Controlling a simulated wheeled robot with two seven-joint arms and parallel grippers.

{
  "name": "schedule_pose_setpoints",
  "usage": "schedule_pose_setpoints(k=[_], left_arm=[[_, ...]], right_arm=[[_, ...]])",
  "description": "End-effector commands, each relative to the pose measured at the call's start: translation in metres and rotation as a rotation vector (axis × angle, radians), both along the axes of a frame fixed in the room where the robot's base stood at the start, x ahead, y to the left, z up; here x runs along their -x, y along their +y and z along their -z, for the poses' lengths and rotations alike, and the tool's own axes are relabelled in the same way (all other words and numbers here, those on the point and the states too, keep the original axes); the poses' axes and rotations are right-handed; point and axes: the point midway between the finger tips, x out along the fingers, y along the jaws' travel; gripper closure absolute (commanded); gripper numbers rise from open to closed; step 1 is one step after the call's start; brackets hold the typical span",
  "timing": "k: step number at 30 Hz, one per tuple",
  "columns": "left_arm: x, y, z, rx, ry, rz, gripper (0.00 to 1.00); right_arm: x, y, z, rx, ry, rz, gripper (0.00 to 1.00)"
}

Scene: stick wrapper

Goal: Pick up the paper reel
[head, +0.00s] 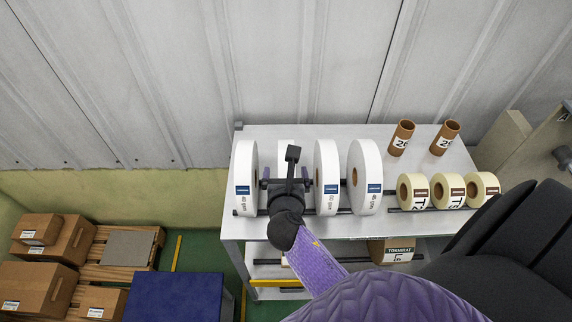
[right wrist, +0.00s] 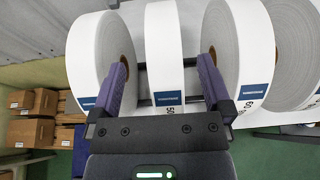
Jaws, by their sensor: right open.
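Several white paper reels stand upright in a row on the grey table. My right gripper (head: 290,184) is at the second reel from the left, whose top (head: 287,146) shows behind it in the head view. In the right wrist view the two purple fingers (right wrist: 165,66) are open, one on each side of that middle reel (right wrist: 163,30). I cannot tell whether they touch it. The reel on its left (right wrist: 92,60) and the one on its right (right wrist: 240,45) stand close beside the fingers. My left gripper is not in view.
Smaller cream rolls (head: 413,191) and two brown tubes (head: 402,138) stand on the right of the table (head: 300,132). A labelled box (head: 393,250) is on the shelf below. Cardboard boxes (head: 40,285) are stacked at the lower left, near a blue-topped block (head: 173,297). A corrugated wall is behind.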

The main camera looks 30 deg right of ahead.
Motion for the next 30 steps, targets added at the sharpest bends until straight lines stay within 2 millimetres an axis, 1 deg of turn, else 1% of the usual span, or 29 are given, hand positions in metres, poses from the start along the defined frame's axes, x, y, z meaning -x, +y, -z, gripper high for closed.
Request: schedule_pose_setpoints(k=[5,7,10,15,16,17,18,20,21,26,27,29,30], left_arm=[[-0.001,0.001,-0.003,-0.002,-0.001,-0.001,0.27],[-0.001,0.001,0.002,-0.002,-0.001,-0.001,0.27],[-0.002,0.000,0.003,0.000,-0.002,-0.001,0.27],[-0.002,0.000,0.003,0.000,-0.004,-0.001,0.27],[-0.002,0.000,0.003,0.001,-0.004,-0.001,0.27],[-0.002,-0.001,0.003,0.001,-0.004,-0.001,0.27],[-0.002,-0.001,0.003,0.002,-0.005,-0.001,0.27],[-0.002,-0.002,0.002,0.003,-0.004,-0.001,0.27],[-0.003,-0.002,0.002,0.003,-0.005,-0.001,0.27],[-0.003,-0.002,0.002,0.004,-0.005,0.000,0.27],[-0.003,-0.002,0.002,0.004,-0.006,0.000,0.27],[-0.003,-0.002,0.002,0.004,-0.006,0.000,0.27],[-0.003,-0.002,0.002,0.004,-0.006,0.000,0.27]], right_arm=[[-0.029,-0.021,0.004,-0.001,-0.001,0.002,0.00],[-0.038,-0.026,0.011,0.000,0.000,0.001,0.00],[-0.044,-0.030,0.014,-0.001,-0.001,0.002,0.00],[-0.044,-0.030,0.013,-0.002,0.000,0.001,0.00],[-0.044,-0.030,0.013,-0.002,0.000,0.001,0.04],[-0.044,-0.030,0.013,-0.002,0.000,0.001,0.11],[-0.044,-0.030,0.013,-0.002,0.000,0.001,0.19],[-0.044,-0.030,0.013,-0.002,0.000,0.001,0.32],[-0.044,-0.030,0.013,-0.002,0.000,0.001,0.40],[-0.044,-0.030,0.013,-0.003,0.000,0.001,0.74],[-0.044,-0.030,0.013,-0.003,0.000,0.001,0.83],[-0.044,-0.030,0.013,-0.003,0.000,0.001,0.95],[-0.044,-0.030,0.013,-0.003,0.000,0.001,1.00]])
